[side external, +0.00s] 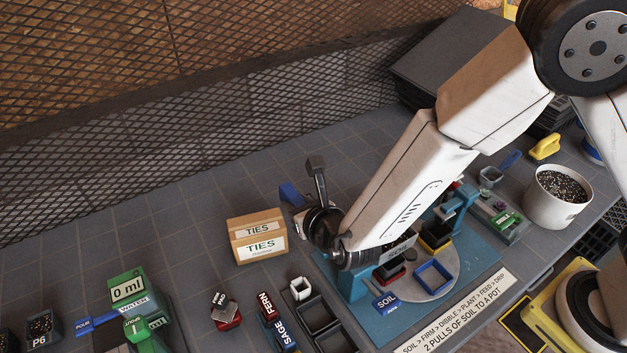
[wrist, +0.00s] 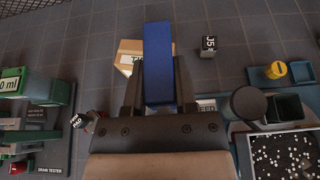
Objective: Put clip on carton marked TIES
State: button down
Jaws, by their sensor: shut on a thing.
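The carton marked TIES (side external: 258,248) is a tan box with white labels, standing on the grey bench left of my gripper. In the wrist view part of the carton (wrist: 127,47) shows behind and left of the held piece, which hides the rest. My gripper (side external: 298,206) is shut on a plain blue piece, apparently the clip (side external: 289,192). In the wrist view the blue clip (wrist: 158,55) stands upright between the two dark fingers (wrist: 158,95). The clip is up and right of the carton in the side view, apart from it in that picture.
A green water unit (side external: 127,290) stands at lower left. Stamps marked FERN and SAGE (side external: 274,318) and dark bins (side external: 320,315) lie in front. A soil press on a blue base (side external: 385,320) sits beneath my arm. A dark J5 block (wrist: 208,45) stands behind. Bench behind the carton is clear.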

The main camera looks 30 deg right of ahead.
jog(key=w+a+f, duration=0.3)
jog(key=w, duration=0.3)
send_over(259, 228)
jog(key=f, duration=0.2)
jog(key=s+f, duration=0.1)
jog(key=f, duration=0.1)
jog(key=shift+d+f, duration=0.2)
jog(key=shift+f, duration=0.05)
jog(key=shift+w+a+f, duration=0.15)
jog(key=shift+w+f, duration=0.2)
jog(key=shift+f, duration=0.05)
jog(key=shift+w+f, duration=0.15)
jog(key=shift+f, duration=0.05)
jog(key=shift+a+f, duration=0.1)
jog(key=shift+f, duration=1.5)
jog(key=shift+f, duration=0.15)
